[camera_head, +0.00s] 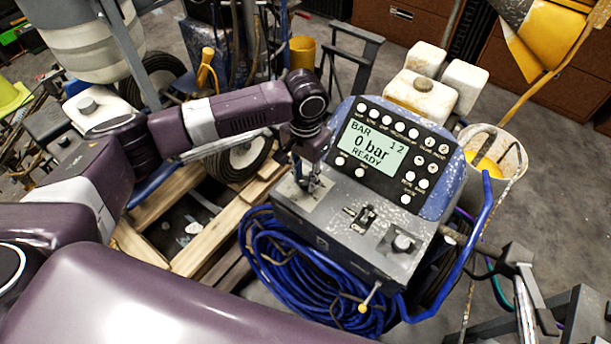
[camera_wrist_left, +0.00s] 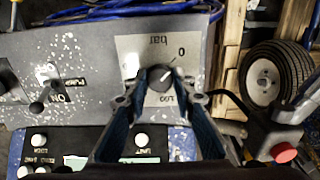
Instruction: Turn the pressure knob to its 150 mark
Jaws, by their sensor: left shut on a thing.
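The pressure knob (camera_wrist_left: 158,78) is dark and round, on a pale "bar" dial plate (camera_wrist_left: 184,47) on the grey control panel. A short white line on the knob points toward the upper right in the left wrist view, near the 0 mark. A 100 mark shows upside down below the knob; a 150 mark cannot be made out. My left gripper (camera_wrist_left: 166,97) is shut on the knob, one finger on each side. In the head view the left gripper (camera_head: 310,186) reaches down to the panel's left part and hides the knob. The display (camera_head: 369,147) reads 0 bar, READY.
White buttons surround the display. A coiled blue hose (camera_head: 290,275) hangs on the machine's front. A bucket (camera_head: 507,163) stands at the right.

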